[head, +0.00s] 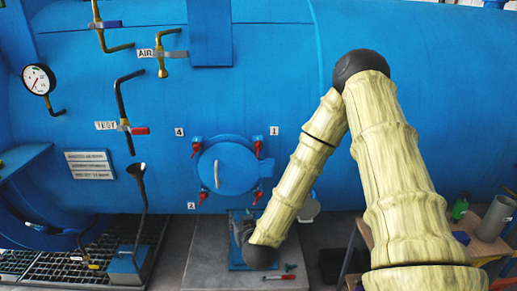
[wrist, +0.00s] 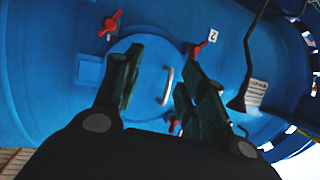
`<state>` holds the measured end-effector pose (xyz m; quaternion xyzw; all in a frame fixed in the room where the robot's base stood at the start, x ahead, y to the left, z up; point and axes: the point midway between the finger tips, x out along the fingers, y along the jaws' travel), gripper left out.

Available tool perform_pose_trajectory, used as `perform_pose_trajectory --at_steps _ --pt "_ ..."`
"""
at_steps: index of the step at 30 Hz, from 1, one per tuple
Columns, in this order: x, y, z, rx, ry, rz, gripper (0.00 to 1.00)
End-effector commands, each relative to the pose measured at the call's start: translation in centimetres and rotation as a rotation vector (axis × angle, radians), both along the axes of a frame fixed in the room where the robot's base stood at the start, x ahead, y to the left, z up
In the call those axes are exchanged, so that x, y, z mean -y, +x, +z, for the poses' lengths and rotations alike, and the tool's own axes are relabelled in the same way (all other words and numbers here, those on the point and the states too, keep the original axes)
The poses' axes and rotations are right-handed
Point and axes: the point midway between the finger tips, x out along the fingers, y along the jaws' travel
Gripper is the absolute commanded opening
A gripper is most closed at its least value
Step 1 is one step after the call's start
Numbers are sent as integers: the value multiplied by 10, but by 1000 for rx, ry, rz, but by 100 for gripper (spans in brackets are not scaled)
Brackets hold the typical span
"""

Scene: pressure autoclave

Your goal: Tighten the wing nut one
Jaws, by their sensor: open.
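Wing nut one (head: 258,148) is the red wing nut beside the "1" label (head: 274,130), at the upper right of the round blue hatch (head: 228,170) in the head view. The hatch also shows in the wrist view (wrist: 150,65), which looks upside down. My gripper (wrist: 159,62) is open, with its two dark fingers spread in front of the hatch and nothing seen between them. Wing nut one cannot be made out in the wrist view; the gripper likely covers it.
Other red wing nuts (head: 196,147) (head: 203,195) sit around the hatch. A funnel on a pipe (head: 137,172) stands to the left. A table (head: 367,230) with a green bottle (head: 459,208) and a grey cylinder (head: 496,217) is at the right.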

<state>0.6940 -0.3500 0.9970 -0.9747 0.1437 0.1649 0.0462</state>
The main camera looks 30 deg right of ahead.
Motion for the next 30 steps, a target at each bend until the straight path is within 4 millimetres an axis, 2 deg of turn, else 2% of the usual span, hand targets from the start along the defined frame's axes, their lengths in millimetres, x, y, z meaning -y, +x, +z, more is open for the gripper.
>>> perform_pose_trajectory --at_steps 1,3,6,10,15,20,30 --pt "16 11 30 62 -9 -42 41" --pt "35 21 64 136 -33 -95 41" --pt "60 29 105 222 -61 -164 41" --pt "83 33 140 292 -85 -231 41" --pt "96 35 158 329 -100 -269 41" --pt "103 46 160 330 -100 -272 41" --pt "132 91 161 330 -101 -272 41"
